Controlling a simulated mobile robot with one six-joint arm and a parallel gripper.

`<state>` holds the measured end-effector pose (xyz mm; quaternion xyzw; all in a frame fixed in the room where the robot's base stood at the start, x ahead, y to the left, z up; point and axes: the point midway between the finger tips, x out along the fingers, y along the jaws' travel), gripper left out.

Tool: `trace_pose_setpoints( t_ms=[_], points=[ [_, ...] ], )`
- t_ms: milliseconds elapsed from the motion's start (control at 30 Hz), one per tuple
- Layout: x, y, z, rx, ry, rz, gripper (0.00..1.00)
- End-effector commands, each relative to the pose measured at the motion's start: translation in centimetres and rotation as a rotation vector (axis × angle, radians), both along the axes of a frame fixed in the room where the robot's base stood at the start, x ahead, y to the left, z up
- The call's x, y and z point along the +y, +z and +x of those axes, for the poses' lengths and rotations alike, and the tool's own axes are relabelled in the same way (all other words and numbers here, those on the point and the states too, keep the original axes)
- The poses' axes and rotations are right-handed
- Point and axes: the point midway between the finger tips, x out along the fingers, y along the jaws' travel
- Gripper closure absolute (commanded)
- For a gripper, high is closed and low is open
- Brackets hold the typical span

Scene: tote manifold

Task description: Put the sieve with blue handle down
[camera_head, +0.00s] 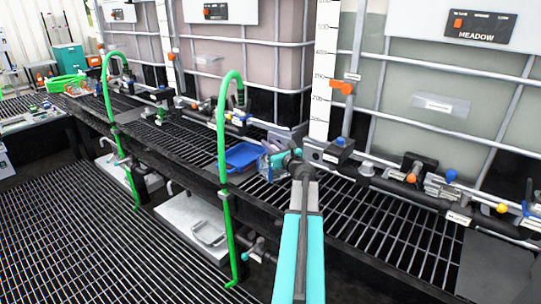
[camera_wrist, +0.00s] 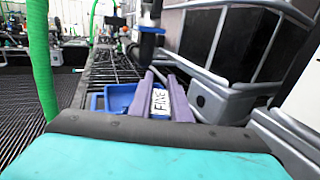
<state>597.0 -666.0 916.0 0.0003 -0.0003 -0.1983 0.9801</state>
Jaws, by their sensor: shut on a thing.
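My gripper (camera_head: 278,157) is at the end of my turquoise arm, above the dark grated shelf (camera_head: 395,225). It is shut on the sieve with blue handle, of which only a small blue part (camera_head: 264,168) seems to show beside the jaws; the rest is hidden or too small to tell. In the wrist view, a white label reading FINE (camera_wrist: 160,103) lies between two purple-grey bars. I cannot tell whether the label belongs to the sieve.
A blue tray (camera_head: 243,155) rests on the shelf just left of my gripper. A green hose (camera_head: 223,130) stands at the shelf's front edge. Pipes and valves (camera_head: 410,175) run along the back, before large caged tanks (camera_head: 440,100). The grating at right is mostly clear.

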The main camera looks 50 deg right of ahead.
Motion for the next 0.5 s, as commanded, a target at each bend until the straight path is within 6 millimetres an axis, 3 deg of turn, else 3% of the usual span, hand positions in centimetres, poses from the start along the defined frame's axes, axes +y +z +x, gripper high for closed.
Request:
trace_pose_setpoints(
  t_ms=[333,500],
  points=[
    [0.0,-0.2,0.0,0.0,0.0,0.0,1.0],
    [0.0,-1.8,0.0,0.001,0.0,0.002,1.0]
  ],
)
